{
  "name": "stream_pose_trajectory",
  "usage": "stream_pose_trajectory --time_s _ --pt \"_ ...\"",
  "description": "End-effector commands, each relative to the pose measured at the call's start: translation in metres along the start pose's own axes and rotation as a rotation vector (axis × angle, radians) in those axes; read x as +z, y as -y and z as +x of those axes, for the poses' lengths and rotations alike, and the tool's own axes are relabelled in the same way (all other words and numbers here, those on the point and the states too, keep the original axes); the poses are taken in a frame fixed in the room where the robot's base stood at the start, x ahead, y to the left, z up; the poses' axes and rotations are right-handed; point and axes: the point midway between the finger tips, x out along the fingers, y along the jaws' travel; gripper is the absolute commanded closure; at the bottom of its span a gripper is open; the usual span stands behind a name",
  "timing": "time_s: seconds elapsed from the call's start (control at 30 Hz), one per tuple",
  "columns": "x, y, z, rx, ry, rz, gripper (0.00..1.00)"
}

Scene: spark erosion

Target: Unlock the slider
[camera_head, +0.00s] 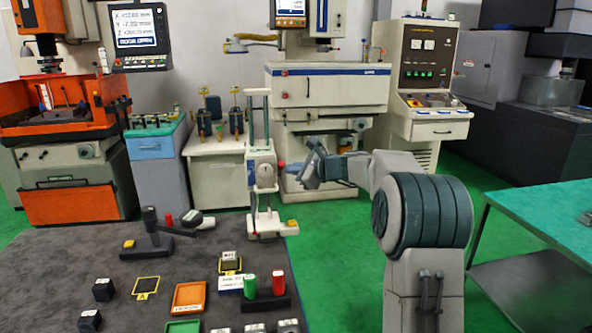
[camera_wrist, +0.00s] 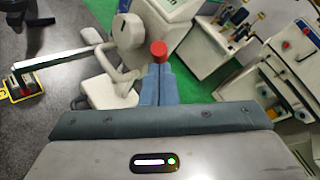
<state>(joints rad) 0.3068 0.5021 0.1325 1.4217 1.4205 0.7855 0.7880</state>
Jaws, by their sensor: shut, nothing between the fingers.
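The slider (camera_head: 262,174) is a pale block on an upright two-column stand (camera_head: 268,225) at the mat's far right corner. It has a round grey dial or knob on its front. My gripper (camera_head: 291,168) is just to the right of the slider, its fingers shut and empty, pointing left at it. In the wrist view, the closed fingers (camera_wrist: 157,82) end at a red knob (camera_wrist: 158,51) beside the pale device (camera_wrist: 128,62). I cannot tell whether they touch the knob. A round pale disc (camera_wrist: 128,30) shows left of the knob.
A black lever fixture (camera_head: 150,236) stands left of the stand on the dark mat (camera_head: 60,255). Green (camera_head: 250,285) and red (camera_head: 279,283) cylinders, an orange tray (camera_head: 188,297) and small black blocks lie nearer. Machines stand behind; green floor lies right of the mat.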

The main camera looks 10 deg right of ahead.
Motion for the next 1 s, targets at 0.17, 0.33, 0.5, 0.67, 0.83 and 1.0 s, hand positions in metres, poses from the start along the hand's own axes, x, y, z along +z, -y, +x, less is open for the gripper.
stream_pose_trajectory --time_s 0.17,0.33,0.5,0.67,0.83,1.0 --pt "0.003 0.002 -0.001 0.006 -0.005 0.005 1.0" --pt "0.008 0.007 -0.001 0.029 -0.026 0.028 1.0" --pt "0.01 0.009 0.0 0.056 -0.051 0.055 1.0" --pt "0.01 0.012 0.001 0.075 -0.07 0.075 1.0" --pt "0.014 0.02 0.005 0.077 -0.071 0.076 1.0" --pt "0.013 0.021 0.005 0.077 -0.072 0.076 1.0"
